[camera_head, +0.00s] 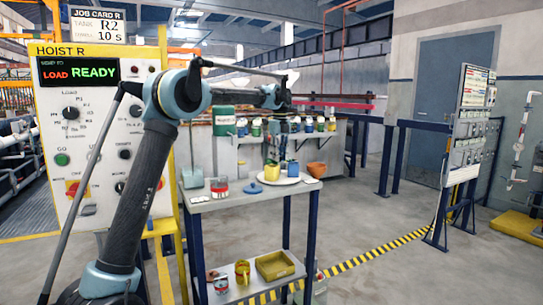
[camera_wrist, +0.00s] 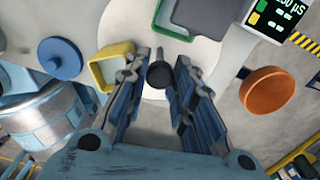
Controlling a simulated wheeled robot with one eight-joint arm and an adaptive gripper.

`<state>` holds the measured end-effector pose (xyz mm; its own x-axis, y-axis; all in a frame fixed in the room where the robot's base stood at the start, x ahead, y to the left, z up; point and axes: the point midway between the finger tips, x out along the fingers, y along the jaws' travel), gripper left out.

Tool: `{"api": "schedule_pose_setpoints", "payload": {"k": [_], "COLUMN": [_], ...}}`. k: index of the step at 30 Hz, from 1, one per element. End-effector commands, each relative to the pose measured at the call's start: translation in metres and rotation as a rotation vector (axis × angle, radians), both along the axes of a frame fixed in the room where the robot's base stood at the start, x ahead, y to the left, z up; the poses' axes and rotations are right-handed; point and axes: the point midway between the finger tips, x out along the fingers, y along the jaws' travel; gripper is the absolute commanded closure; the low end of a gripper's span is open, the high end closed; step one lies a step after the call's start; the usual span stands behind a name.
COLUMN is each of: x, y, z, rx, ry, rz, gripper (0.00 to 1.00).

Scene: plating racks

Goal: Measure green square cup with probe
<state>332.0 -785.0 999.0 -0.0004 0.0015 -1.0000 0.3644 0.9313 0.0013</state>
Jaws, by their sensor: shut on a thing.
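My gripper (camera_wrist: 172,80) is shut on a dark, round-ended probe (camera_wrist: 184,92), whose tip shows between the fingers. In the head view my gripper (camera_head: 280,146) is above the plate.
A blue lid (camera_wrist: 60,57) and a red-white can (camera_head: 219,189) are at the left. A meter (camera_wrist: 275,16) shows at the wrist view's top right. Shelf pots (camera_head: 308,124) stand behind.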

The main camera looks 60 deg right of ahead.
Motion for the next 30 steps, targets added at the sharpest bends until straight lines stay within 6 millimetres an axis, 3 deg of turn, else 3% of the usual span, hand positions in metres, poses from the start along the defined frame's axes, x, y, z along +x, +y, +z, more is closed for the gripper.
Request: {"api": "schedule_pose_setpoints", "payload": {"k": [14, 15, 18, 30], "x": [-0.0002, -0.0002, -0.0013, -0.0045], "y": [-0.0035, -0.0036, -0.0034, -0.0027], "z": [0.0024, 0.0023, 0.0020, 0.0042], "rx": [-0.007, -0.007, -0.006, -0.003], "ry": [-0.005, -0.005, -0.004, -0.001], "rz": [-0.010, -0.010, -0.011, -0.014], "gripper": [1.00, 0.74, 0.56, 0.56]}}
